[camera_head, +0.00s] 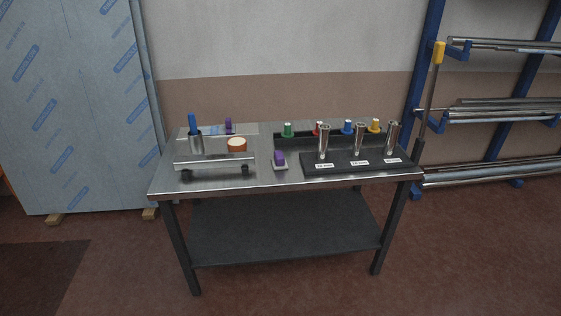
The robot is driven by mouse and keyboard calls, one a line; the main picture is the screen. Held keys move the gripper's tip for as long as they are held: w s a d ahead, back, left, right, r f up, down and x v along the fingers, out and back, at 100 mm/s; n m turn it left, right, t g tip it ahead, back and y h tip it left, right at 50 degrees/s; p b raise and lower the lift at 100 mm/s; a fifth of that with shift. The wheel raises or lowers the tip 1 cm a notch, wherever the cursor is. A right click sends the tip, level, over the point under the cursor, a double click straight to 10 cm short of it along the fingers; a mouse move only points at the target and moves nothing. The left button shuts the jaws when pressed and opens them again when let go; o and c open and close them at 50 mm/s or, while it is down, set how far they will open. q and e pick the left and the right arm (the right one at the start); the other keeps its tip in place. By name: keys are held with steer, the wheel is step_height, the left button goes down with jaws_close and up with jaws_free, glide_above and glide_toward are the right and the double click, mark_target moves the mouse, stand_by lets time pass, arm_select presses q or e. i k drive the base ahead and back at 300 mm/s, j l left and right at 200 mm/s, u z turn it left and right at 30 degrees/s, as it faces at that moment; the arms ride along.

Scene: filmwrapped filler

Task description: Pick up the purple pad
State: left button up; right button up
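A small purple pad (280,158) sits in a light grey holder (281,167) on the steel table (220,183), near the middle of its top. A second purple item (228,126) stands upright at the back left, behind the metal fixture; it is too small to tell what it is. Neither of my grippers is in the head view, and nothing touches the purple pad.
Left of the pad is a metal fixture (215,163) with a blue-topped cylinder (193,125) and an orange-brown round piece (237,145). Right is a black board (345,168) with metal tubes; several colored knobs stand behind. A blue rack (417,80) stands at the right.

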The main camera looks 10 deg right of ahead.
mark_target(279, 162)
steer(key=i+u, duration=0.25)
steer(key=i, duration=0.55)
steer(key=i+l+u, duration=0.2)
steer(key=i, duration=0.6)
steer(key=j, duration=0.1)
